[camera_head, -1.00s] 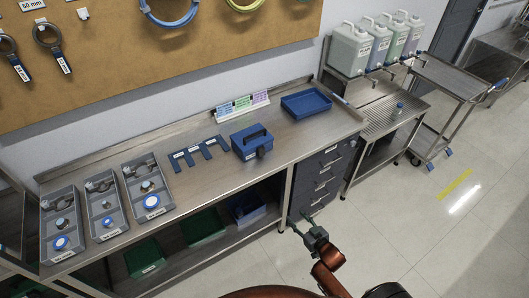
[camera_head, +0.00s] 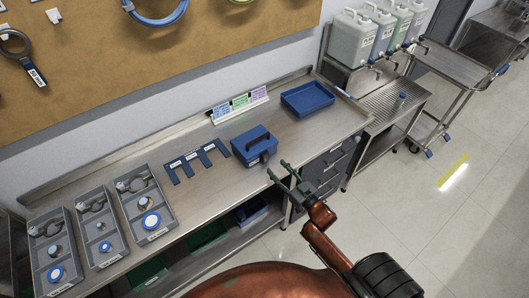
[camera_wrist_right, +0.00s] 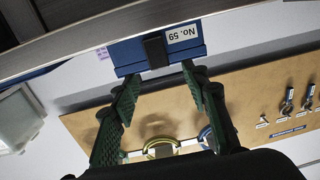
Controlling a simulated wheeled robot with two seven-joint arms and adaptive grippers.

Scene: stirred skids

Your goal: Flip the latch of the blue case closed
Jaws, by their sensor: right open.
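I cannot tell whether the latch is up or down. My right gripper (camera_head: 277,168) is open and empty just in front of the case, near the bench's front edge. In the wrist view its green fingers (camera_wrist_right: 158,78) spread either side of the latch, apparently short of it. My left gripper is out of view.
A blue tray (camera_head: 308,99) lies behind and right of the case. Blue bracket-like pieces (camera_head: 197,160) and grey parts trays (camera_head: 146,211) are to its left. A card stand (camera_head: 240,105) stands behind it. Drawers (camera_head: 328,165) sit below the bench's right end.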

